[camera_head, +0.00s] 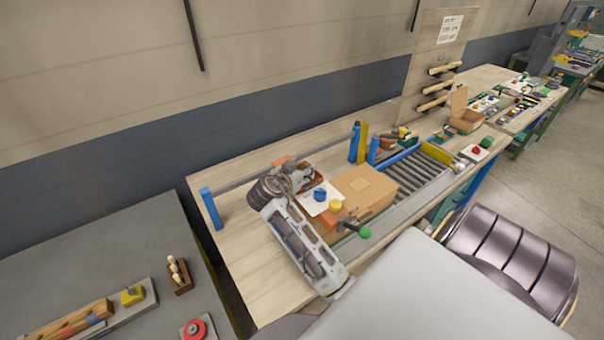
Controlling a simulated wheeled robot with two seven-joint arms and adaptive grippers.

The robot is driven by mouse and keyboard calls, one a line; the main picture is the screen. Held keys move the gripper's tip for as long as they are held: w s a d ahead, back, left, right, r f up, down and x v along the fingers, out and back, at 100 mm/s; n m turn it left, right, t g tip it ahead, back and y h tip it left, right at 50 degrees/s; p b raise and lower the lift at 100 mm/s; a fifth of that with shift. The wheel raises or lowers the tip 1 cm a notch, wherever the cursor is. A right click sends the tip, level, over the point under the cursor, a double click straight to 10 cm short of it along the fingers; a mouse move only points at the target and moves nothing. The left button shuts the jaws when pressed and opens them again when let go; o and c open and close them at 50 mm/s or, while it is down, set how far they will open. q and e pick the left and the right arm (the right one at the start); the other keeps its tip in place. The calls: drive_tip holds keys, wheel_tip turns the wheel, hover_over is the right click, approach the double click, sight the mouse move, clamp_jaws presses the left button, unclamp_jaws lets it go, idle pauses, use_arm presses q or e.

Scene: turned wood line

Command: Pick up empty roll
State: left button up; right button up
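Several pale, rod-like rolls with dark ends (435,88) are mounted one above another on the upright board (408,72) behind the table. I cannot tell which thing is the empty roll. My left gripper is not in view.
A closed cardboard box (368,186) sits before a roller conveyor (420,174). A long grey bar (290,157) runs between blue posts (211,208) along the back edge. An open carton (461,112) stands at the far right. The table's front left is clear.

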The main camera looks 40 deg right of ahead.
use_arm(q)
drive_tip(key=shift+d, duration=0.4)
use_arm(e)
drive_tip(key=shift+r, duration=0.15)
drive_tip(key=shift+r, duration=0.1)
use_arm(q)
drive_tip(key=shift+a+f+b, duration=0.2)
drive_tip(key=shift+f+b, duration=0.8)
drive_tip(key=shift+b, duration=0.05)
use_arm(e)
wheel_tip(320, 180, up, 10)
drive_tip(key=shift+f, duration=0.2)
